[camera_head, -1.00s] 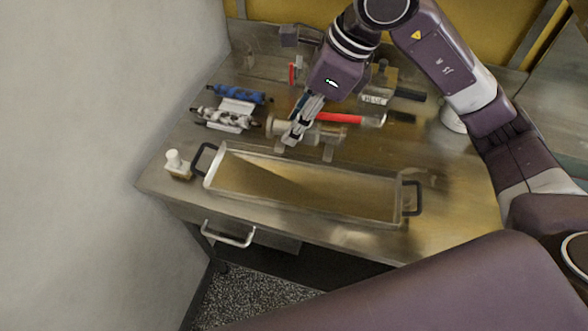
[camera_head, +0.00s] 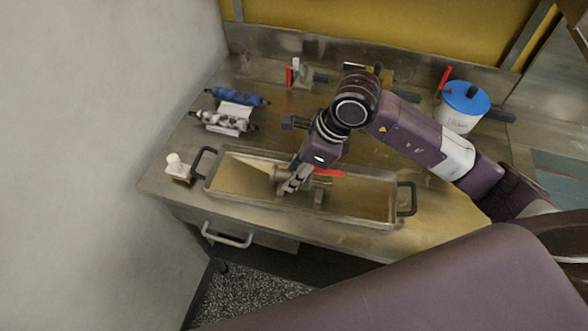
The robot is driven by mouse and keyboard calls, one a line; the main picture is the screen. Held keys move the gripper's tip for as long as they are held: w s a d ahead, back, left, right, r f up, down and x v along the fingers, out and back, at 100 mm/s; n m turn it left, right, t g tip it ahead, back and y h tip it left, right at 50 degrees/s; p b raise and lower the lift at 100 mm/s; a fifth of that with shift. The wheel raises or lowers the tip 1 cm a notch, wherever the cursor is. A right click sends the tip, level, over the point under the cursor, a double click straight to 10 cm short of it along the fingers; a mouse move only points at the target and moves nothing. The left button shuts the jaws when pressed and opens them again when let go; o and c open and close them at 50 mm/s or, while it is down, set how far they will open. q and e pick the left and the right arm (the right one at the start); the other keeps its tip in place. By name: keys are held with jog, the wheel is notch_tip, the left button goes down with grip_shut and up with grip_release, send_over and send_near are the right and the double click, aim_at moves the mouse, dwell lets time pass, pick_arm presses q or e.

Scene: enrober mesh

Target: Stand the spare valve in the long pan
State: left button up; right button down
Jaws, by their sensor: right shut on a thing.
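The long pan (camera_head: 357,218) is a shallow metal tray with a black handle at each end, near the table's front edge. The spare valve (camera_head: 282,174) is a metal pipe-like body with a red lever (camera_head: 329,172) and short feet. My right gripper (camera_head: 298,180) is shut on the valve's body and partly hides it. The valve is inside the pan's outline, around its middle, lying lengthwise. I cannot tell if its feet touch the pan floor. My left gripper is not in view.
A blue roller (camera_head: 237,95) and a mottled grey one (camera_head: 222,121) lie on white rests at the back left. A small white piece (camera_head: 176,165) stands left of the pan. A white tub with a blue lid (camera_head: 464,104) stands at the right. A wall borders the left side.

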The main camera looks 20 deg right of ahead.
jog(key=shift+f+b, duration=0.1)
jog(key=shift+b, duration=0.2)
jog(key=c, duration=1.4)
grip_release()
jog(key=shift+r+p, duration=0.2)
jog(key=shift+p, duration=0.1)
jog(key=b+v, duration=0.2)
jog(key=v, duration=1)
